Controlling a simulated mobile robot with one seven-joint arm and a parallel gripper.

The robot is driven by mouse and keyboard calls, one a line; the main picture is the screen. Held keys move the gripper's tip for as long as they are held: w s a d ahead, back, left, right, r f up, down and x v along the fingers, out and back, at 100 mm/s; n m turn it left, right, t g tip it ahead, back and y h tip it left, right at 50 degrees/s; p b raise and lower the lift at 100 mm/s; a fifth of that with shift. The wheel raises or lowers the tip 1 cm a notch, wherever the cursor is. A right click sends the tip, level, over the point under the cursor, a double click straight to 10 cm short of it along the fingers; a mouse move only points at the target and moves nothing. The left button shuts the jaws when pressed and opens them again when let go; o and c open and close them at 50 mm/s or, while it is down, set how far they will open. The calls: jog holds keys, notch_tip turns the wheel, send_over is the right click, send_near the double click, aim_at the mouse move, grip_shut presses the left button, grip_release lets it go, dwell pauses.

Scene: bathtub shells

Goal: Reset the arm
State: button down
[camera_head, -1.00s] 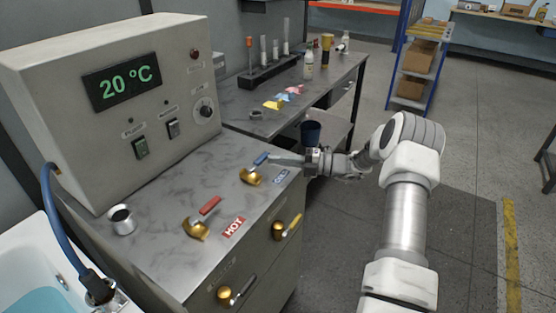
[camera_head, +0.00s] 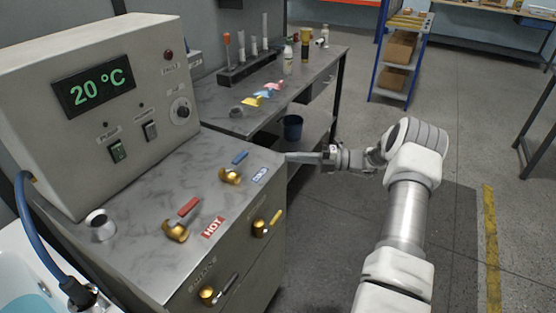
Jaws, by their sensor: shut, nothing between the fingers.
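My arm reaches in from the lower right, bends at its elbow and points left. My gripper (camera_head: 300,157) is at the right edge of the metal counter, near the cold valve. It is shut and empty, and its tip looks apart from the blue handle (camera_head: 240,157). The brass cold valve (camera_head: 230,175) and the brass hot valve (camera_head: 176,231) with its red handle (camera_head: 188,206) stand on the counter top (camera_head: 140,190). I cannot tell the gripper's exact height.
A control box (camera_head: 95,110) reading 20 °C stands at the left. Behind is a bench (camera_head: 215,105) with a test tube rack (camera_head: 250,70). A blue shelf (camera_head: 400,55) stands farther back.

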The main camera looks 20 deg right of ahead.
jog(key=s+a+r+n+g+h+p, duration=0.2)
jog(key=s+a+r+n+g+h, duration=0.6)
jog(key=s+a+r+n, duration=0.85)
jog(key=s+d+r+n+t+h, duration=0.1)
jog(key=s+r+n+t+h, duration=0.2)
jog(key=s+n, duration=0.5)
jog(key=s+r+n+t+h, duration=0.3)
jog(key=s+n, duration=0.6)
jog(key=n, duration=0.7)
jog(key=shift+s+d+h+p, duration=0.3)
jog(key=shift+d+h+p, duration=0.05)
jog(key=shift+h, duration=0.85)
